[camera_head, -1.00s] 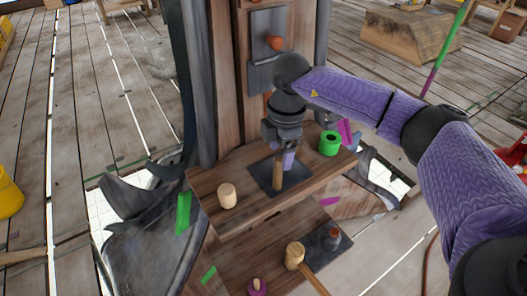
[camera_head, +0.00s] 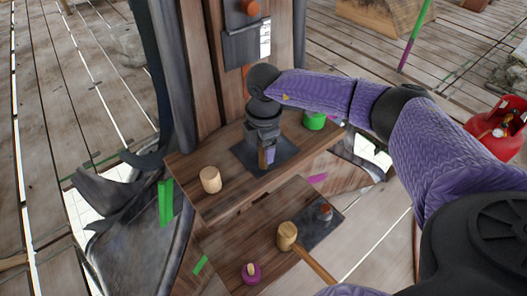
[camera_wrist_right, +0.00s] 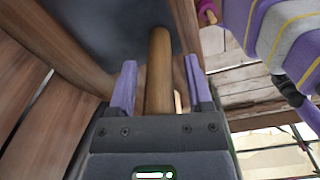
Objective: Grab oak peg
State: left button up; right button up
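The oak peg (camera_wrist_right: 160,72) is a plain brown wooden cylinder standing on a dark square plate (camera_head: 283,148) on the upper wooden shelf. In the head view only a short piece of the peg (camera_head: 262,160) shows below my right gripper (camera_head: 266,156). In the right wrist view, the purple fingers of my right gripper (camera_wrist_right: 159,88) stand on either side of the peg. A gap shows between each finger and the peg, so the gripper is open around it. My left gripper is not in view.
A short pale wooden cylinder (camera_head: 210,180) stands left on the upper shelf; a green ring (camera_head: 315,121) is at its right. The lower shelf holds a mallet (camera_head: 287,236), a purple-ringed wooden piece (camera_head: 251,272) and a small dark-plated knob (camera_head: 325,211). A tall wooden post rises behind.

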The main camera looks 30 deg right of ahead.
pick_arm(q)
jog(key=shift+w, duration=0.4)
pick_arm(e)
grip_shut()
jog(key=shift+r, duration=0.1)
